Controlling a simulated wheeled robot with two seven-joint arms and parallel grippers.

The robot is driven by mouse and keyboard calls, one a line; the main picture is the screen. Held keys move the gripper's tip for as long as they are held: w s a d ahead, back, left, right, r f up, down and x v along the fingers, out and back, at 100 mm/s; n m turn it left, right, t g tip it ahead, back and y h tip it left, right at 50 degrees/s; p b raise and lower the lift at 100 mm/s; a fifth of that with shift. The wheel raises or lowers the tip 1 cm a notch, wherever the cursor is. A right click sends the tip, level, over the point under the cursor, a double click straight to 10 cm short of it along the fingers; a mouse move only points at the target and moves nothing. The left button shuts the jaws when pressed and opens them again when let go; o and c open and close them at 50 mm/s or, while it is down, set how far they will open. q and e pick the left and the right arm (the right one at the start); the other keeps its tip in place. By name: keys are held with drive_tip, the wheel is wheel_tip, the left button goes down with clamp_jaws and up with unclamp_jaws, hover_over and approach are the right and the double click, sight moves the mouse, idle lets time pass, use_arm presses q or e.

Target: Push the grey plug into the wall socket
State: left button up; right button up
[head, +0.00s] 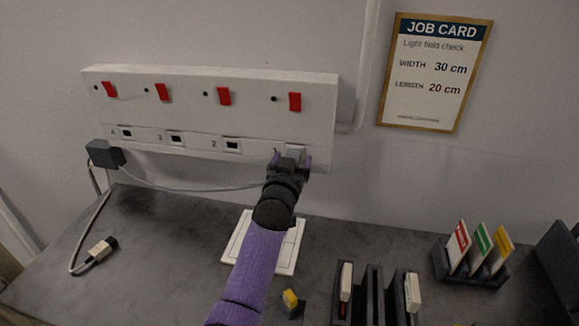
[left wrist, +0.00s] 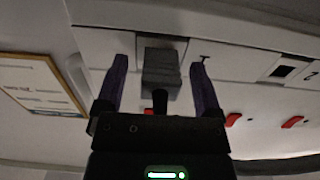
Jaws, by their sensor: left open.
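The wall socket panel (head: 215,110) is a long pale strip with a row of sockets and red switches above them. My left gripper (head: 289,163) is at the panel's right-end socket, its jaws open. In the left wrist view, the open left gripper (left wrist: 159,82) has one finger on each side of the grey plug (left wrist: 161,72), with gaps between. The plug's far end is against or very near a grey socket face (left wrist: 162,46); I cannot tell how deep it sits. In the head view my gripper mostly hides the plug. My right gripper is not in view.
A dark adapter block (head: 104,153) hangs at the panel's left end, with a thin cable running toward my gripper. A loose connector (head: 103,248) lies at left. A white plate (head: 240,240), a yellow piece (head: 290,299), dark racks (head: 374,295) and a card holder (head: 470,265) occupy the counter.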

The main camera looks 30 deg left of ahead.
use_arm(q)
drive_tip(key=p+v, duration=0.2)
drive_tip(key=v, duration=0.7)
drive_tip(key=shift+s, duration=0.25)
